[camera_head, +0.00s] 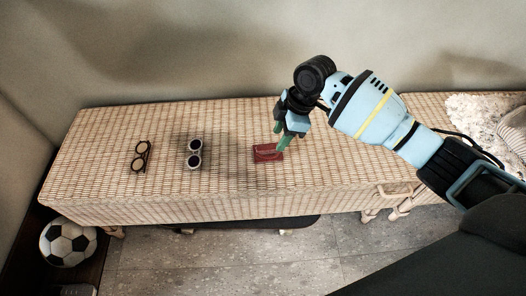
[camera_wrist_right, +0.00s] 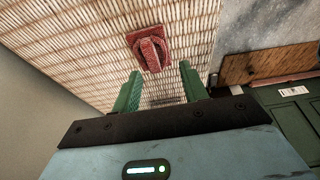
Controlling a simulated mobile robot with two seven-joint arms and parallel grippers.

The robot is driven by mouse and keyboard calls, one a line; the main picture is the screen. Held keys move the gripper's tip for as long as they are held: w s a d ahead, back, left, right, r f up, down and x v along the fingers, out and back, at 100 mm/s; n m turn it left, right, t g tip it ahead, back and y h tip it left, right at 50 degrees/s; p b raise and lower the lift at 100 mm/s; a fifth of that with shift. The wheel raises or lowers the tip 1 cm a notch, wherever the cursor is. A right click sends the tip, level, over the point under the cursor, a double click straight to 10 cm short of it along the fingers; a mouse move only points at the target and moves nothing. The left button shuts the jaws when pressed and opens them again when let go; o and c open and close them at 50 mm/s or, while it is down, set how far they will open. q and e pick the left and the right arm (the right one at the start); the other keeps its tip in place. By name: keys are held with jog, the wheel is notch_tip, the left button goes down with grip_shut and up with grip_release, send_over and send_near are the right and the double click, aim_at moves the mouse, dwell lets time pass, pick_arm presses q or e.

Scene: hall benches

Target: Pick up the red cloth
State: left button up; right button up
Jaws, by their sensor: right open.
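The red cloth (camera_head: 268,153) lies folded on the woven bench top (camera_head: 225,126), right of its middle. In the right wrist view the red cloth (camera_wrist_right: 150,47) is ahead of the fingertips, with a raised, rounded fold on a flatter part. My right gripper (camera_head: 284,142) hangs just above and beside the cloth, its green fingers pointing down. In the right wrist view the gripper (camera_wrist_right: 157,83) is open, with nothing between its two fingers. I cannot tell the exact gap between fingertips and cloth. My left gripper is not in view.
A shaggy pale cushion or throw (camera_head: 480,118) is at the right end. A football (camera_head: 68,242) sits low at the left. The wall (camera_head: 200,50) stands close behind the bench.

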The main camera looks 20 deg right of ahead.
aim_at(268, 147)
jog(key=shift+w+d+r, duration=0.15)
jog(key=shift+w+d, duration=0.15)
jog(key=shift+w, duration=0.2)
jog(key=shift+b+x, duration=0.75)
jog(key=shift+x, duration=0.3)
jog(key=shift+w+a+b+x, duration=0.2)
jog(key=shift+b+x, duration=0.4)
jog(key=shift+x, duration=0.5)
jog(key=shift+w+a+b+x, duration=0.1)
jog(key=shift+a+b+x, duration=0.1)
jog(key=shift+b+x, duration=0.7)
jog(key=shift+w+a+f, duration=0.15)
jog(key=shift+a+f, duration=0.05)
jog(key=shift+f, duration=0.2)
jog(key=shift+r, duration=0.1)
jog(key=shift+c, duration=0.2)
grip_shut()
